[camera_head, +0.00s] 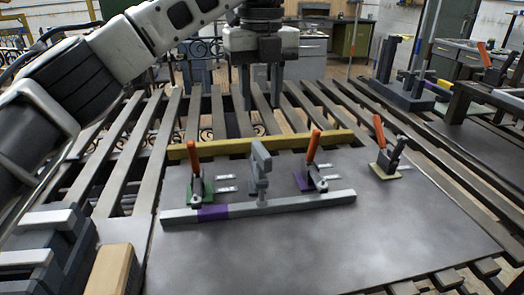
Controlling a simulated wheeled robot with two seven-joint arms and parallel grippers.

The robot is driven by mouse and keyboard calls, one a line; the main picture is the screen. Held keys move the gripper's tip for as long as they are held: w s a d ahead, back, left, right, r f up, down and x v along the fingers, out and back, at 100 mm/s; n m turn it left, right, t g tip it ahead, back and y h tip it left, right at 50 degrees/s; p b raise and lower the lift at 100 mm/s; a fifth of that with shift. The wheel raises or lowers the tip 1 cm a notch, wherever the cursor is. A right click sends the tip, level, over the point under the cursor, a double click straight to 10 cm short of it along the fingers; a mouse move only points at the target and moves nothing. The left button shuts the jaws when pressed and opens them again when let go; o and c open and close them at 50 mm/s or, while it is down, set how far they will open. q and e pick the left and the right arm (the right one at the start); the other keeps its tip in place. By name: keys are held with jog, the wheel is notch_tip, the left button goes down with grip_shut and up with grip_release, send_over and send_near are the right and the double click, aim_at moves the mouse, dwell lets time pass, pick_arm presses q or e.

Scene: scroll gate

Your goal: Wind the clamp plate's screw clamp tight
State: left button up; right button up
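The clamp plate (330,245) is a flat grey sheet lying on the slatted table. A grey upright screw clamp (260,172) stands near its middle, at a long grey bar (285,205) with a purple band. Toggle clamps with orange handles stand on either side: one on a green base (195,175), one on a purple base (312,165). A third is on a yellow base (387,155) at the right. My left gripper (261,88) hangs above and behind the screw clamp, fingers down, apart and empty. My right gripper is out of view.
A yellow bar (230,147) lies behind the clamps. A grey block-like fixture (45,250) and a tan block (112,270) are at the lower left. Another grey fixture (405,92) stands at the back right. The plate's front is clear.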

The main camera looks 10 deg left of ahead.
aim_at(262, 148)
pick_arm(q)
notch_tip(262, 148, down, 11)
jog(key=shift+f+p, duration=0.15)
jog(key=shift+p, duration=0.15)
grip_shut()
